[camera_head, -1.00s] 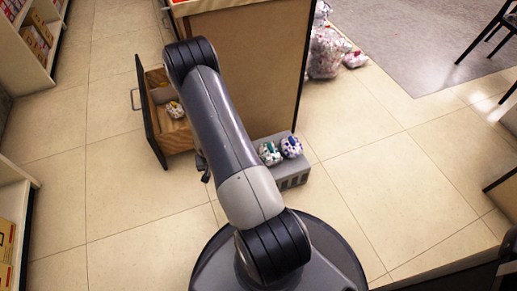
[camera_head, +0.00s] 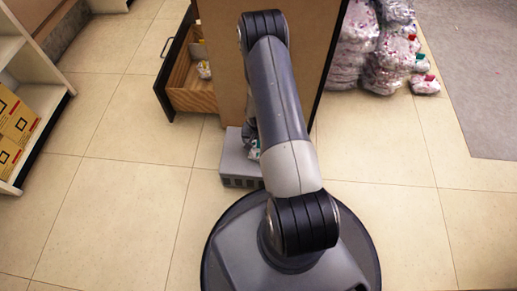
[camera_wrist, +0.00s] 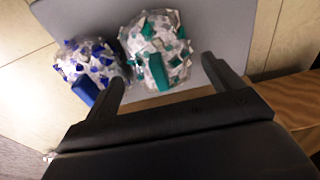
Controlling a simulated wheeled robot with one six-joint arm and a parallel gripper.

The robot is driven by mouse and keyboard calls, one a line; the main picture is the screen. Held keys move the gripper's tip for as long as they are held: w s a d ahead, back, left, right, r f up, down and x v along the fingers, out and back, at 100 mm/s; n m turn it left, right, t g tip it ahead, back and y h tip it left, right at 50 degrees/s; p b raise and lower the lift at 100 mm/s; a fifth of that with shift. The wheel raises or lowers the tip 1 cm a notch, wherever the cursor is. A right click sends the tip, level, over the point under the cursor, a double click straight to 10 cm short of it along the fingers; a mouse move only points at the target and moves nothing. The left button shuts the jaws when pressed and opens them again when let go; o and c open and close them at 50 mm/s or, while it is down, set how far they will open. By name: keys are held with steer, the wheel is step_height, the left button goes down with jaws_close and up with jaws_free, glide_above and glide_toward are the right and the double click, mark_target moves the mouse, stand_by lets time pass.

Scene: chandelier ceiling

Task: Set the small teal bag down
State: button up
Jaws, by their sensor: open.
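The small teal bag (camera_wrist: 155,50), a clear lumpy bag with teal pieces and a teal tab, rests on a flat grey surface in the wrist view. A bit of it also shows beside my arm in the head view (camera_head: 254,150), on a low grey box (camera_head: 236,166). A similar blue bag (camera_wrist: 88,66) lies just left of it in the wrist view. My gripper (camera_wrist: 163,71) is open, its fingertips apart on either side of the teal bag's near end. I cannot tell whether they touch it. In the head view my arm hides most of the gripper.
An open wooden drawer (camera_head: 192,88) holding a small yellow-marked bag (camera_head: 204,70) juts left from the brown cabinet (camera_head: 222,60). Bulging clear bags (camera_head: 385,50) stand right of it. Shelves with yellow boxes (camera_head: 15,125) are at left. Floor is clear at front left and right.

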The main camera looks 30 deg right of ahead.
steer(key=shift+d+f, duration=0.2)
steer(key=shift+f, duration=0.2)
steer(key=f, duration=0.1)
steer(key=f+b, duration=0.1)
steer(key=f, duration=0.1)
steer(key=f+b, duration=0.1)
steer(key=f, duration=0.1)
steer(key=shift+w+d+f, duration=0.1)
steer(key=shift+w+d, duration=0.05)
steer(key=shift+w, duration=0.25)
steer(key=shift+c, duration=0.6)
steer(key=c, duration=0.6)
